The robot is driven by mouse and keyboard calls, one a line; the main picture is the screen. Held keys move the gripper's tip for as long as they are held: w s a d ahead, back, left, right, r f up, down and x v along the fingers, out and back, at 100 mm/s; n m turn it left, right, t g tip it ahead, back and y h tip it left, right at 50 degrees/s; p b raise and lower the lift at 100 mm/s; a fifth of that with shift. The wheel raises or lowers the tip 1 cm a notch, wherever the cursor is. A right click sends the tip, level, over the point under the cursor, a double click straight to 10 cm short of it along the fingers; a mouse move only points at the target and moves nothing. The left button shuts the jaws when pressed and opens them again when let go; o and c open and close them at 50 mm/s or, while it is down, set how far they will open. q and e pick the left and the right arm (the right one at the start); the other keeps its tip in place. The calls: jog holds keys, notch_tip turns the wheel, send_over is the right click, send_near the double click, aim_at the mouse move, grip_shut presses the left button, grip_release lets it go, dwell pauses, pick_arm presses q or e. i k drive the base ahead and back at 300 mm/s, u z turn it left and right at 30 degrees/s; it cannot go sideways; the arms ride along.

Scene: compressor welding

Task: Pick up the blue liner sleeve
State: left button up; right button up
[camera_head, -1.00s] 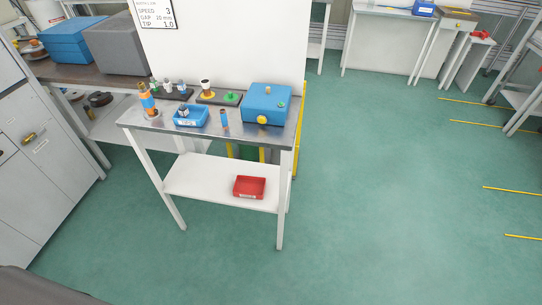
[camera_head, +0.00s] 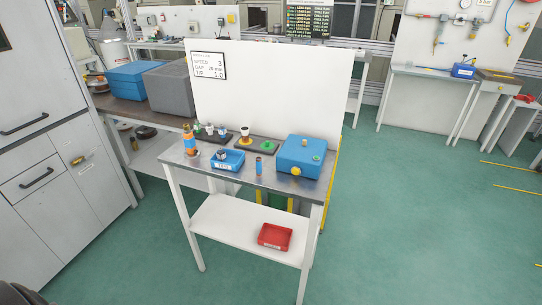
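A taller orange and blue cylinder (camera_head: 189,141) stands at the table's left end. The blue tray (camera_head: 228,167) holds a small dark and pale part. Neither of my grippers is in view.
A blue box with a yellow knob (camera_head: 304,153) stands at the table's right end. Two dark holders with small parts stand behind, before a white panel (camera_head: 285,90). A red tray (camera_head: 275,237) lies on the lower shelf. Grey cabinets (camera_head: 60,170) stand left; green floor is clear right.

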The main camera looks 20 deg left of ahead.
aim_at(259, 164)
jog(key=z, duration=1.7)
jog(key=i, duration=2.1)
jog(key=u, duration=2.9)
